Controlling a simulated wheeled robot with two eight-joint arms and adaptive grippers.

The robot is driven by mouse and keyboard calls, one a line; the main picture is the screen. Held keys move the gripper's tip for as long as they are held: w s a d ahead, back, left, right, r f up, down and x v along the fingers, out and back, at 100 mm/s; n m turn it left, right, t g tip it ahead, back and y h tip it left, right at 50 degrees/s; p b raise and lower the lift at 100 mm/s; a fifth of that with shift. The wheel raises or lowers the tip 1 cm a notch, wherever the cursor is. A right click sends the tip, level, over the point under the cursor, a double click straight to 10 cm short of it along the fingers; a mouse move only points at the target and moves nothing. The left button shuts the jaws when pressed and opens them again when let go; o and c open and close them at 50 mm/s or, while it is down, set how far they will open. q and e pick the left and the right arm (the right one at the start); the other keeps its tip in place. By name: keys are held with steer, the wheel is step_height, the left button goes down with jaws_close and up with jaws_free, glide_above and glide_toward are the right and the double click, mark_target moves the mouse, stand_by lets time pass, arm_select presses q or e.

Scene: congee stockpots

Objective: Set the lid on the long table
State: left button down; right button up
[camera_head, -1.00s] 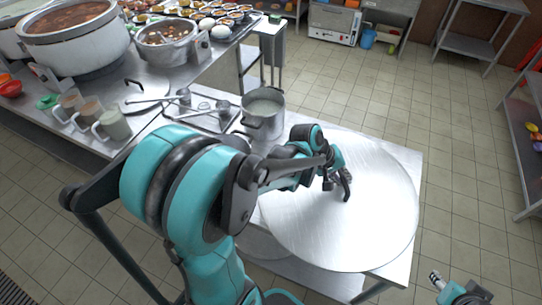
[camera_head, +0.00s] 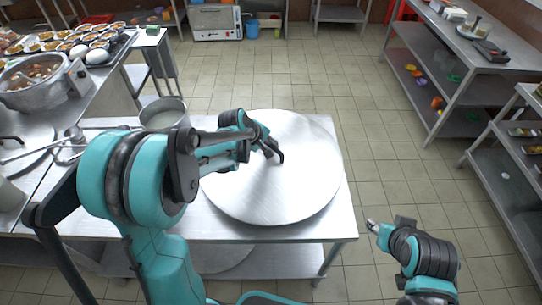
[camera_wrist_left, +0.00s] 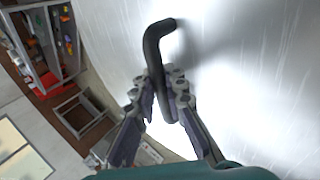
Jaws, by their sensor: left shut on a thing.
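The lid (camera_head: 305,190) is a large round steel disc with a black bent handle (camera_wrist_left: 156,42). In the head view it lies over the right part of a steel table (camera_head: 345,222); I cannot tell whether it touches the top. My left gripper (camera_head: 272,150) is shut on the handle, and the wrist view shows its fingers (camera_wrist_left: 165,92) around the handle's lower end. My right gripper (camera_head: 374,226) is empty, low at the right beside the table; its jaw opening is unclear.
A steel pot (camera_head: 165,110) stands left of the lid, partly behind my left arm. Ladles (camera_head: 70,138) lie near it. A counter with food trays (camera_head: 75,48) is at the left. Steel shelving (camera_head: 455,75) stands at the right. The tiled floor between is clear.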

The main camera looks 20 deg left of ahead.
arm_select(q)
steer(key=shift+w+f, duration=0.35)
steer(key=shift+w, duration=0.25)
step_height(320, 180, down, 4)
steer(key=shift+f+b, duration=0.1)
steer(key=shift+b, duration=1)
steer(key=c, duration=1.9)
jaws_free()
steer(key=shift+c, duration=0.2)
steer(key=o, duration=0.4)
